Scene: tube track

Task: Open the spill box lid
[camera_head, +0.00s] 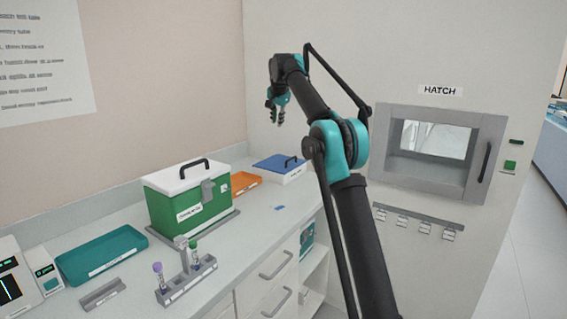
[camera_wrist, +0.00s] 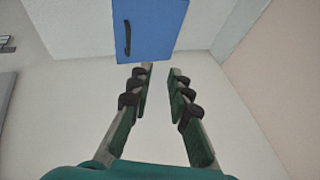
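A white box (camera_head: 291,178) with a blue lid (camera_head: 272,163) stands at the far end of the counter. I take it for the spill box; its front label is too small to read. The lid lies flat and closed on the box, with a black handle (camera_head: 291,160) on its right part. In the wrist view the blue lid (camera_wrist: 165,28) is at the top, with its handle (camera_wrist: 127,38) on the left side. My gripper (camera_head: 277,120) is raised above the counter, apart from the lid. Its two fingers (camera_wrist: 160,72) are spread with nothing between them.
A green box with a white lid (camera_head: 178,177) stands left of the blue-lidded box, with an orange tray (camera_head: 243,182) between them. A tube rack (camera_head: 187,281) and a teal tray (camera_head: 101,257) are nearer. A wall hatch (camera_head: 438,150) is to the right.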

